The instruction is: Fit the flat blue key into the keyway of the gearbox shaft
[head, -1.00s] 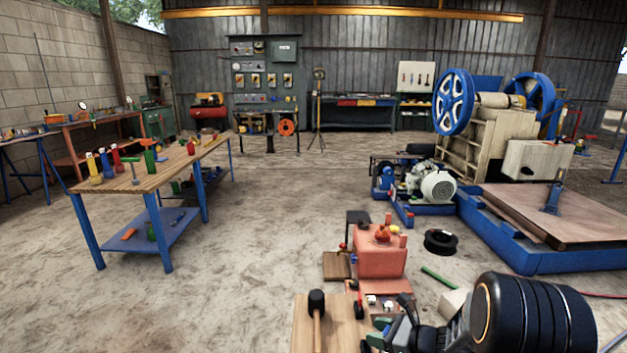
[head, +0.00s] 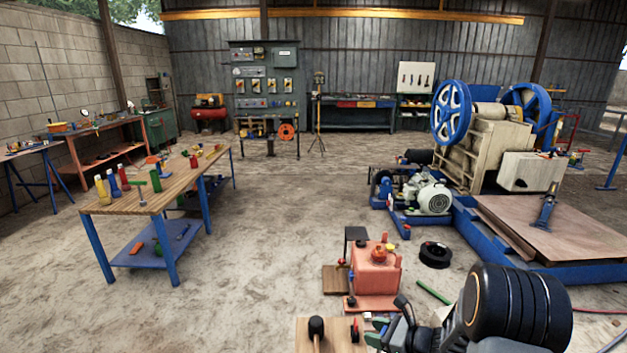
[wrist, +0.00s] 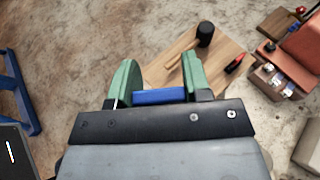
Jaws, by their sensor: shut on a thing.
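My gripper (wrist: 158,95) shows in the wrist view with its two green fingers shut on the flat blue key (wrist: 160,96), which lies crosswise between them. In the head view my gripper (head: 372,332) is low in the picture, in front of my dark wrist, and the key cannot be made out there. A red-orange box-shaped unit (head: 374,278) stands beyond the gripper; it may be the gearbox, but I cannot tell. It also shows at the right of the wrist view (wrist: 302,48). I cannot make out the shaft's keyway.
A wooden board (wrist: 190,72) with a black-headed mallet (wrist: 204,35) lies below and beyond my gripper. A black ring (head: 435,254) and a green rod (head: 433,292) lie on the floor. A workbench (head: 160,190) stands left; the jaw crusher (head: 480,150) stands right. Open floor lies between.

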